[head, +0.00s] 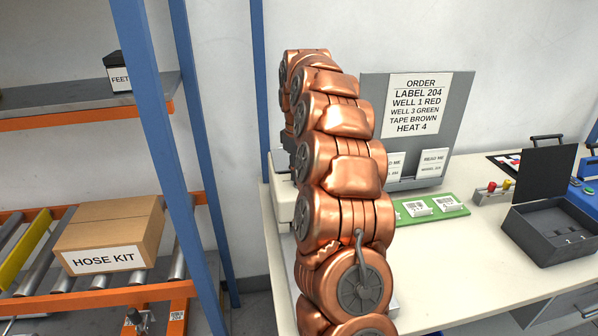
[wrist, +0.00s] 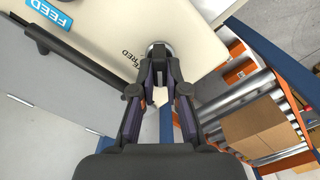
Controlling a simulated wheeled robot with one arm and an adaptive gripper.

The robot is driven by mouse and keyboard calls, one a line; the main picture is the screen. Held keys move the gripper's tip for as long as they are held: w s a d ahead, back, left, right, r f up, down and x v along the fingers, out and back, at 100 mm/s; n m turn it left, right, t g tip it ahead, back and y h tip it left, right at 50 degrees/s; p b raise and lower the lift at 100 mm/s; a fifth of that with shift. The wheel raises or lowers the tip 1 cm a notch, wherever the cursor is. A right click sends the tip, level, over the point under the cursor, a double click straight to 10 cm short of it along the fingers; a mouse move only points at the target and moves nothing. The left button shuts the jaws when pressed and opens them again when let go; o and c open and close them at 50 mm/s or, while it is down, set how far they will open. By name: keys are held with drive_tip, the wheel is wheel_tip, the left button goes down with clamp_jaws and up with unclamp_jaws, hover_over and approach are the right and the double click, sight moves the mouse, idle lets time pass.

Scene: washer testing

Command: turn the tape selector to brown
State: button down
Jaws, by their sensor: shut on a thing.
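My gripper (wrist: 159,68) shows in the wrist view with its fingertips closed on the tape selector (wrist: 158,46), a round grey knob on the side of a cream machine (wrist: 112,22). The fingers cover most of the knob, so its pointer direction cannot be told. The word RED is printed on the cream face beside the knob; no BROWN mark is visible. In the head view my copper arm hides the gripper and the knob, and only an edge of the cream machine (head: 283,203) shows left of the arm.
An order board (head: 416,125) behind the bench reads TAPE BROWN. A green board (head: 432,208) and an open dark box (head: 552,222) are on the bench to the right. A blue rack post (head: 150,140) and a roller shelf with a hose kit box (head: 108,235) stand left.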

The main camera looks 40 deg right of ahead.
drive_tip(key=shift+s+f, duration=0.1)
drive_tip(key=shift+s, duration=0.05)
drive_tip(key=c, duration=1.2)
unclamp_jaws()
drive_tip(key=shift+r, duration=0.5)
wheel_tip(320, 180, up, 6)
drive_tip(key=shift+f, duration=0.2)
drive_tip(key=shift+r, duration=0.55)
